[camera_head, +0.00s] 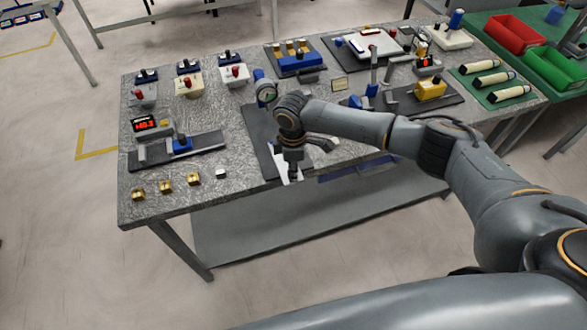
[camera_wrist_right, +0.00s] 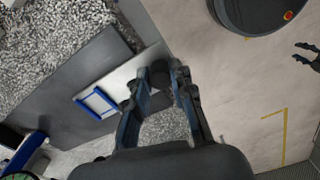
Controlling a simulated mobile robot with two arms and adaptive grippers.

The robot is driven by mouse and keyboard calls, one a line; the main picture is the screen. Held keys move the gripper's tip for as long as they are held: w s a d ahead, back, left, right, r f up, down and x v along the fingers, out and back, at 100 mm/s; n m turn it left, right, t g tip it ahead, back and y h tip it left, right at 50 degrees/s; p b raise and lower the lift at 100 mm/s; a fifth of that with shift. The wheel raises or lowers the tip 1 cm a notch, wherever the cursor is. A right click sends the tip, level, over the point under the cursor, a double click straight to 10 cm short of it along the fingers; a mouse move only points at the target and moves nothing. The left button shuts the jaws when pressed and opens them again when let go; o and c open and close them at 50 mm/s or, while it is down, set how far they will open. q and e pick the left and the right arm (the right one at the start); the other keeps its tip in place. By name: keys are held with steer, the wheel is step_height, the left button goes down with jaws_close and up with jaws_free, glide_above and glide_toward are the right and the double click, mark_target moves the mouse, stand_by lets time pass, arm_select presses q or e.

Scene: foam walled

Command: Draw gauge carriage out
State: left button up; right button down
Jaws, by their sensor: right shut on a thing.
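The gauge carriage shows in the wrist view as a pale plate (camera_wrist_right: 120,83) with a blue frame on it, lying along a dark grey base (camera_wrist_right: 75,95). A dark round knob (camera_wrist_right: 160,72) is at the plate's end. My right gripper (camera_wrist_right: 168,80) is shut on the knob, with a finger on each side. In the head view the right gripper (camera_head: 293,177) points down at the table's front edge, and its arm hides much of the carriage. A round dial gauge (camera_head: 266,92) on a blue mount stands behind it. A dark pronged shape at the wrist view's right edge may be my left gripper (camera_wrist_right: 308,55).
The speckled grey table (camera_head: 235,195) holds a slide fixture with a blue block (camera_head: 181,144) on the left and a fixture with a yellow block (camera_head: 430,88) on the right. Small brass blocks (camera_head: 166,187) lie near the front left. Open floor lies before the table.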

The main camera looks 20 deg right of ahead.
steer(key=shift+w, duration=0.15)
steer(key=c, duration=1.3)
jaws_free()
steer(key=shift+o, duration=0.8)
steer(key=shift+r, duration=0.25)
arm_select(q)
steer(key=shift+w+d, duration=0.1)
steer(key=shift+w, duration=0.95)
arm_select(e)
step_height(320, 180, up, 12)
steer(key=shift+f, duration=0.25)
